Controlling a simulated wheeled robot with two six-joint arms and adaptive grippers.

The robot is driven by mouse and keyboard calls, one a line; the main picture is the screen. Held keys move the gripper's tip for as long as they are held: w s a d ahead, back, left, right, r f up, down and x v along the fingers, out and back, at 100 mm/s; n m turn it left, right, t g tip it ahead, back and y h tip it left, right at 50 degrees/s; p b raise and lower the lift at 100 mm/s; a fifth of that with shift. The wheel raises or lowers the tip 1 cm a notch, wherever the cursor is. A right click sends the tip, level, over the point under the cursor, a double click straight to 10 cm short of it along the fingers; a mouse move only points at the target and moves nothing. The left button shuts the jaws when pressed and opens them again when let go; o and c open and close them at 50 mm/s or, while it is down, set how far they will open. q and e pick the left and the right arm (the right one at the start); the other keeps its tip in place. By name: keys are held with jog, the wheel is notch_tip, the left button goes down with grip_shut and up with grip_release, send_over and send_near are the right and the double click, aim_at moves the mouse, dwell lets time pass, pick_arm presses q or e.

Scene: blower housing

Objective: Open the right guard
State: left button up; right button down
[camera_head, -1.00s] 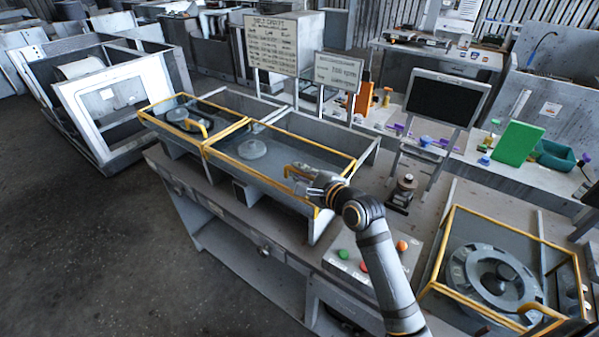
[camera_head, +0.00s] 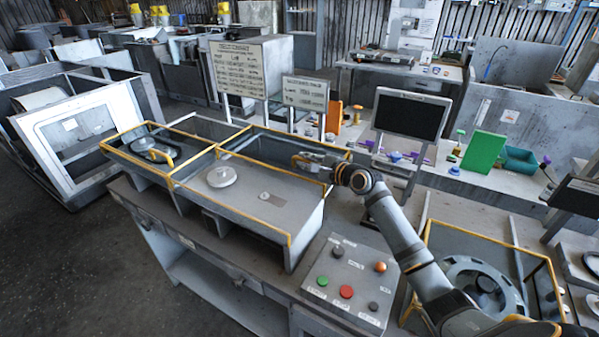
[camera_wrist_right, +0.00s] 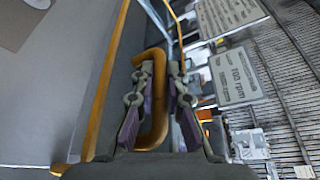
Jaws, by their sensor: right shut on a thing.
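The right guard (camera_head: 270,146) is a dark clear panel with a yellow frame. It stands raised toward the back of its bay on the grey housing. The bay below looks uncovered, with a pale round disc (camera_head: 221,177) on its floor. My right gripper (camera_head: 318,164) is shut on the guard's yellow handle (camera_head: 301,160). In the right wrist view the curved handle (camera_wrist_right: 154,100) lies between the two fingers (camera_wrist_right: 155,112). The left guard (camera_head: 150,148), also yellow-framed with a handle, lies down over the left bay. My left gripper is not in view.
A control box (camera_head: 345,285) with coloured buttons sits in front of my right arm. A monitor (camera_head: 410,115) stands behind it. Two sign boards (camera_head: 305,93) rise behind the housing. Another yellow-framed unit (camera_head: 485,280) lies at the lower right, partly behind my arm.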

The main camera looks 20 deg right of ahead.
jog(key=shift+w+d, duration=0.1)
dwell(0.3)
jog(key=c, duration=1.4)
grip_release()
jog(key=shift+o, duration=0.2)
jog(key=v, duration=0.7)
jog(key=shift+w+d, duration=0.1)
jog(key=shift+s+r, duration=0.1)
jog(key=shift+s, duration=0.2)
